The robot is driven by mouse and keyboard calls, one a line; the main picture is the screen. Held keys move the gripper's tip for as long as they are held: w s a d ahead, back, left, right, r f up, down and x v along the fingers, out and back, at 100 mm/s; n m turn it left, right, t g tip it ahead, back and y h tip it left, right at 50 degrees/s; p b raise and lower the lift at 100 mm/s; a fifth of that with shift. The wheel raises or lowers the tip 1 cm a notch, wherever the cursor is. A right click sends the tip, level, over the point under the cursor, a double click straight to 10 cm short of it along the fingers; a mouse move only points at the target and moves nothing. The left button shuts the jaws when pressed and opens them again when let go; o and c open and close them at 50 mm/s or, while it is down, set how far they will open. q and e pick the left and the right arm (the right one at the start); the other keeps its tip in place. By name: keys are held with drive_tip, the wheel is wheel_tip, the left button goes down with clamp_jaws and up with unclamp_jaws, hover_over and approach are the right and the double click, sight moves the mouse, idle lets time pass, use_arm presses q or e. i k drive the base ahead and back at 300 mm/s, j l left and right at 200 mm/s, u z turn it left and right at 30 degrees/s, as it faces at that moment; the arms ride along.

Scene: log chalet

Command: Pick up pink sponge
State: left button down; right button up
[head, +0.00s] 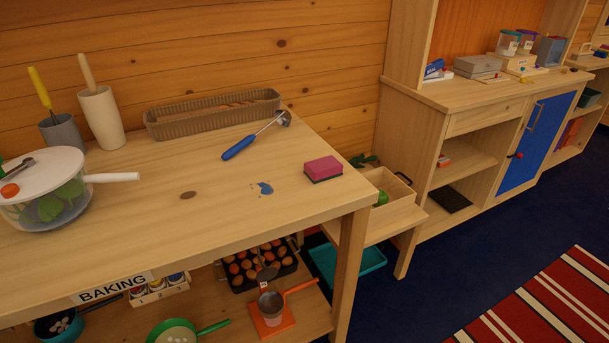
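The pink sponge (323,167) lies on the wooden table (230,215), near its right end. It is a small block with a pink upper layer and a dark layer underneath. Its top and front faces are in plain view and nothing covers it. Neither of my grippers shows in the head view.
A blue-handled tool (240,147) lies behind and left of the sponge, before a wicker basket (215,112). A blue spot (265,188) is left of the sponge. A lidded pot (45,190) stands far left.

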sight(317, 170)
drive_tip(key=i+l+u, duration=0.1)
drive_tip(key=u, duration=0.3)
drive_tip(key=l+u, duration=0.15)
drive_tip(key=u, duration=0.3)
drive_tip(key=i+l+u, duration=0.2)
drive_tip(key=l, duration=0.15)
drive_tip(key=l+u, duration=0.4)
drive_tip(key=l, duration=0.65)
drive_tip(key=k+l+u, duration=0.15)
drive_tip(key=l, duration=2.15)
